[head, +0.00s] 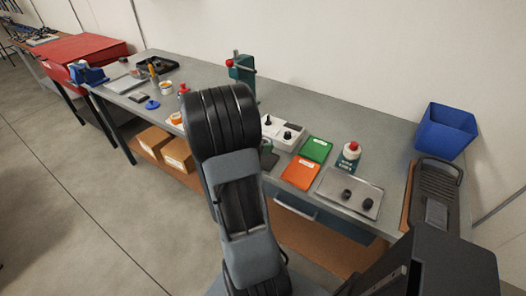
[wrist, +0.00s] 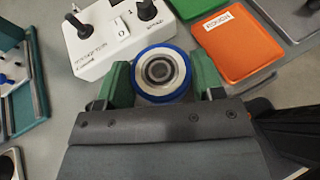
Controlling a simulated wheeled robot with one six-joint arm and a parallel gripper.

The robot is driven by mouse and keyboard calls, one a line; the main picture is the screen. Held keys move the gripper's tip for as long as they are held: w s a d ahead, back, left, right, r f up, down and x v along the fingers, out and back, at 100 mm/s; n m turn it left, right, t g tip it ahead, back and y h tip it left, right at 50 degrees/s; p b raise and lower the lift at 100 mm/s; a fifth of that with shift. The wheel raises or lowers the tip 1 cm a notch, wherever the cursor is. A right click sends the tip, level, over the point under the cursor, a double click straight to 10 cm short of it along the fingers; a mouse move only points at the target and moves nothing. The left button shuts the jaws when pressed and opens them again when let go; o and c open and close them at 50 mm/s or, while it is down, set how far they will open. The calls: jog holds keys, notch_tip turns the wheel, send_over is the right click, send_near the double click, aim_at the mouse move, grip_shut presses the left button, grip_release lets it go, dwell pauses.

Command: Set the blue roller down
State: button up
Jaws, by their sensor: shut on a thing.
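The blue roller (wrist: 160,73) shows in the wrist view as a blue-rimmed ring with a pale band and a dark, stepped metal centre, seen end-on. My gripper (wrist: 162,80) is shut on it, one green finger on each side. The roller is just in front of the white control box and left of the orange tray in that view. Whether its underside touches the bench cannot be told. In the head view my arm hides the roller and most of the gripper.

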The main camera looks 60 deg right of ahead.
aim_at(263, 159)
jog(key=shift+w+d+f, duration=0.2)
jog(key=shift+d+f, duration=0.65)
jog(key=shift+f, duration=0.2)
jog(key=shift+d+f, duration=0.15)
jog(key=shift+f, duration=1.5)
jog(key=shift+f, duration=0.1)
jog(key=shift+f+b, duration=0.5)
jog(key=shift+f, duration=0.05)
jog(key=o, duration=1)
jog(key=shift+w, duration=0.1)
